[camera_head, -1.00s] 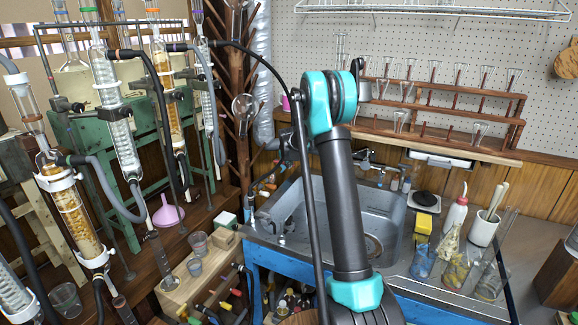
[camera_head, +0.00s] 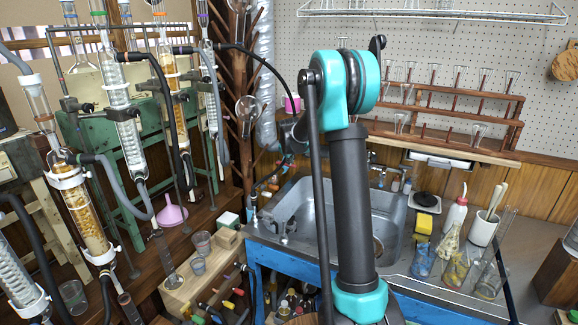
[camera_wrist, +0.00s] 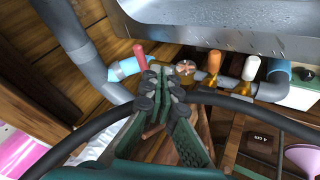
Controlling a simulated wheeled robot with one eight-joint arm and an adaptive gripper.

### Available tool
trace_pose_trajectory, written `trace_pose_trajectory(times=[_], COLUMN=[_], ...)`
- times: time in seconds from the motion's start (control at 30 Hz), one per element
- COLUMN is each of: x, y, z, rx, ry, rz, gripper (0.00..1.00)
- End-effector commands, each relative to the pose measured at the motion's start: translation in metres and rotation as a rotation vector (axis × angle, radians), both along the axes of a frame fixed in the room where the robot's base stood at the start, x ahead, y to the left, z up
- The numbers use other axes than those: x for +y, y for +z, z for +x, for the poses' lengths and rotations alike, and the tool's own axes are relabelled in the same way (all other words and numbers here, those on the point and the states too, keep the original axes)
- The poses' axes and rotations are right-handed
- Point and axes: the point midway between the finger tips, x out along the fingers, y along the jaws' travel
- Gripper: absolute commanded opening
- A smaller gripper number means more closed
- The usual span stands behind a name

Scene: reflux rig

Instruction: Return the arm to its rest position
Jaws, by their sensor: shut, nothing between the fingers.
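My gripper (camera_wrist: 165,92) shows in the wrist view with its two dark green fingers shut and nothing between them. It points toward the valves and pipes beside the sink's underside. A black hose passes close by its fingertips; I cannot tell whether they touch. In the head view my arm, with teal joints and a dark grey link, rises in front of the sink (camera_head: 300,205).
Glass condenser columns (camera_head: 127,135) and hoses fill the left. A pink funnel (camera_head: 171,212) stands among them. Flasks (camera_head: 455,268), a white bottle (camera_head: 456,214) and a yellow block (camera_head: 424,222) stand right of the sink.

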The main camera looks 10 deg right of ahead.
Motion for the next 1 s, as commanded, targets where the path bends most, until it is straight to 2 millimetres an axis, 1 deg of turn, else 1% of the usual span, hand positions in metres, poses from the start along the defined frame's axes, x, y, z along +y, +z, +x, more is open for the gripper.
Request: trace_pose_trajectory(times=[0.17,0.23,0.27,0.37,0.47,0.5,0.53,0.57,0.6,0.67,0.7,0.77,0.8,0.87,0.9,0.97,1.0], x=[0.000,-0.001,-0.001,-0.002,-0.003,-0.003,-0.003,-0.003,-0.003,-0.003,-0.003,-0.002,-0.002,-0.002,-0.001,0.000,0.001], y=[0.009,0.011,0.012,0.014,0.014,0.013,0.013,0.011,0.009,0.006,0.003,-0.003,-0.007,-0.015,-0.020,-0.029,-0.036], z=[-0.009,-0.018,-0.025,-0.057,-0.104,-0.123,-0.138,-0.153,-0.173,-0.203,-0.223,-0.253,-0.273,-0.303,-0.324,-0.354,-0.373], rx=[0.001,0.005,0.008,0.021,0.043,0.051,0.058,0.065,0.073,0.088,0.096,0.110,0.120,0.132,0.144,0.157,0.166], ry=[-0.002,-0.010,-0.017,-0.051,-0.099,-0.120,-0.134,-0.151,-0.171,-0.203,-0.223,-0.255,-0.277,-0.309,-0.330,-0.362,-0.383], rz=[0.002,0.009,0.015,0.047,0.089,0.108,0.122,0.136,0.153,0.178,0.196,0.221,0.237,0.262,0.279,0.302,0.317], gripper=[0.00,0.00,0.00,0.00,0.00,0.00,0.00,0.00,0.00,0.00,0.00,0.00,0.00,0.00,0.00,0.00,0.00])
